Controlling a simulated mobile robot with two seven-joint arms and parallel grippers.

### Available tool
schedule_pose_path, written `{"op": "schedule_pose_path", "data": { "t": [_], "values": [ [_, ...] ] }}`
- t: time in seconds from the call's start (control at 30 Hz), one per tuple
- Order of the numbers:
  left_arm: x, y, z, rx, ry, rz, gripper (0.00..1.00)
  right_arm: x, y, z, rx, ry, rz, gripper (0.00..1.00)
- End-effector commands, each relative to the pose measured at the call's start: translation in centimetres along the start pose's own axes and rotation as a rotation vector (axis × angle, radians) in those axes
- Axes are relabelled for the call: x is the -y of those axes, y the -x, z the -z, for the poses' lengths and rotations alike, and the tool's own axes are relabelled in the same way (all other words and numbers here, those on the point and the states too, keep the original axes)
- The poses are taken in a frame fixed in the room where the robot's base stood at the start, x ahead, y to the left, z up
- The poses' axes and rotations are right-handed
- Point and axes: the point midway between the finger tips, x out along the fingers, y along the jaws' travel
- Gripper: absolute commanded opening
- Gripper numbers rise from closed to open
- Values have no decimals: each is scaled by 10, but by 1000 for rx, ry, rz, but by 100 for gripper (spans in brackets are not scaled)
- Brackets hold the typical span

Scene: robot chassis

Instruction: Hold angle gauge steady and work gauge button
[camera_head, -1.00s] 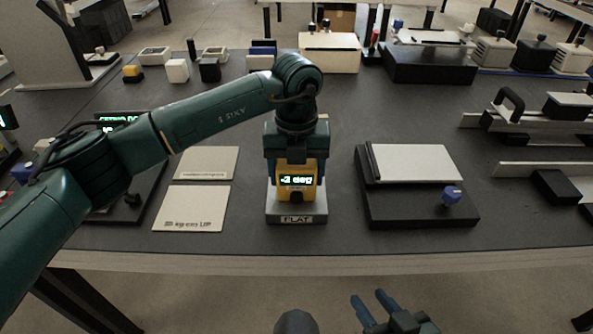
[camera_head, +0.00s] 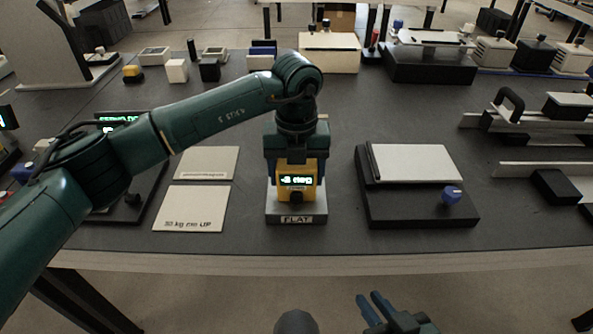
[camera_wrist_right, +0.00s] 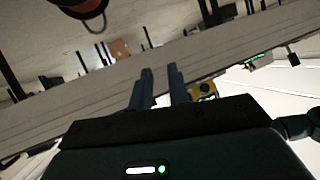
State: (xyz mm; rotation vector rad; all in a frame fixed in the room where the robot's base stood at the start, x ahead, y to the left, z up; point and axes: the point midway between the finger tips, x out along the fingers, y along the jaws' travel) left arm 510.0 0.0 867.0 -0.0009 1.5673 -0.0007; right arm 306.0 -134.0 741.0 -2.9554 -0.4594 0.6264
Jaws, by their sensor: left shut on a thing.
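The yellow angle gauge (camera_head: 311,189) stands upright on a grey block labelled FLAT (camera_head: 297,219) near the table's front edge. Its green display seems to read a small value in degrees; a dark round button (camera_head: 296,198) sits below the display. My left gripper (camera_head: 297,165) comes from above and is shut on the gauge's upper part, hiding its top. My right gripper (camera_head: 374,300) is low in front of the table, apart from the gauge, with its fingers apart and empty. It also shows in the right wrist view (camera_wrist_right: 160,85), with the gauge (camera_wrist_right: 203,91) beyond it.
A black fixture with a white plate (camera_head: 418,163) and blue knob (camera_head: 451,195) stands right of the gauge. Two flat cards (camera_head: 192,208) lie left of it. Metal straightedges (camera_head: 545,170) lie far right. Small blocks (camera_head: 177,71) stand behind. Bare table lies between gauge and fixture.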

Motion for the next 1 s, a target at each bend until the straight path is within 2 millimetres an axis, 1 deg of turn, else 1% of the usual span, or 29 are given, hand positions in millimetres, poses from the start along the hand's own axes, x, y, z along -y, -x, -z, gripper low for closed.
{"op": "schedule_pose_path", "data": {
  "t": [0.03, 0.2, 1.0],
  "values": [
    [0, -6, 2, -10, -1, -5, 35, 0, 0, -1, 0, 0, 0, 13],
    [0, -6, 2, -10, -2, -5, 35, 0, 0, -1, 1, 0, 1, 0],
    [0, -6, 3, -10, -2, -6, 35, 1, 0, 0, -2, -1, 2, 0]
  ]
}}
